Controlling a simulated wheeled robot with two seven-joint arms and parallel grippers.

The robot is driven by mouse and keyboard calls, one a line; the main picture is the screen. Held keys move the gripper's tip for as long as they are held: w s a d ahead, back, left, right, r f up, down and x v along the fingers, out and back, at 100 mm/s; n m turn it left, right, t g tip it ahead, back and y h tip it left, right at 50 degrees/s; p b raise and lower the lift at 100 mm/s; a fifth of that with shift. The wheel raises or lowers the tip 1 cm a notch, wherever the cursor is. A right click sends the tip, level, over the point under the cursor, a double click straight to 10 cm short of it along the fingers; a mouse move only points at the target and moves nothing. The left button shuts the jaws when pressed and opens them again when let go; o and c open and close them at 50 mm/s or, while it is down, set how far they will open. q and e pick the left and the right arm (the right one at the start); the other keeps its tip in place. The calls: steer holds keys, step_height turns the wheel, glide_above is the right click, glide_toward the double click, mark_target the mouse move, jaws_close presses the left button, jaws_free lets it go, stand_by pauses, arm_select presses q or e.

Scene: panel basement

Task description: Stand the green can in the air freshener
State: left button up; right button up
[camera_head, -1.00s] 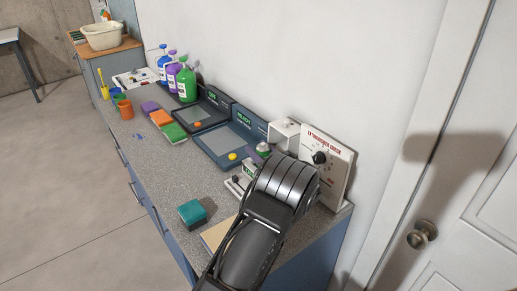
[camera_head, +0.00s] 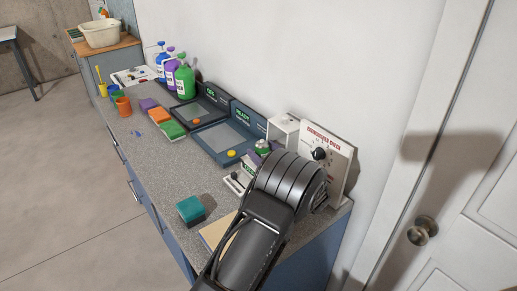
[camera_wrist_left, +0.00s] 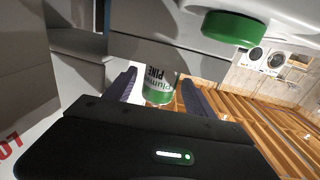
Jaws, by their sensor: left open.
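The green can (camera_head: 263,147) shows its green upper part beside the white air freshener housing (camera_head: 284,132), at the counter's wall side. My left gripper (camera_wrist_left: 158,90) is open, with its two purple fingers on either side of the can (camera_wrist_left: 158,87) in the left wrist view. The can's label reads "PINE", upside down there. In the head view my dark left wrist hides most of the gripper and the can's lower part. Whether the can rests in the housing or just in front of it, I cannot tell. My right gripper is not in view.
An "Extinguisher check" panel (camera_head: 326,160) stands close right of the housing. Two dark trays with displays, sponges (camera_head: 172,130) and bottles (camera_head: 185,80) line the counter to the left. A teal block (camera_head: 190,209) lies near the front edge. A green disc (camera_wrist_left: 235,27) shows in the wrist view.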

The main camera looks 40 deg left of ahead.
arm_select(q)
steer(key=b+v, duration=0.1)
steer(key=v, duration=0.7)
steer(key=shift+s+d, duration=0.1)
stand_by(0.4)
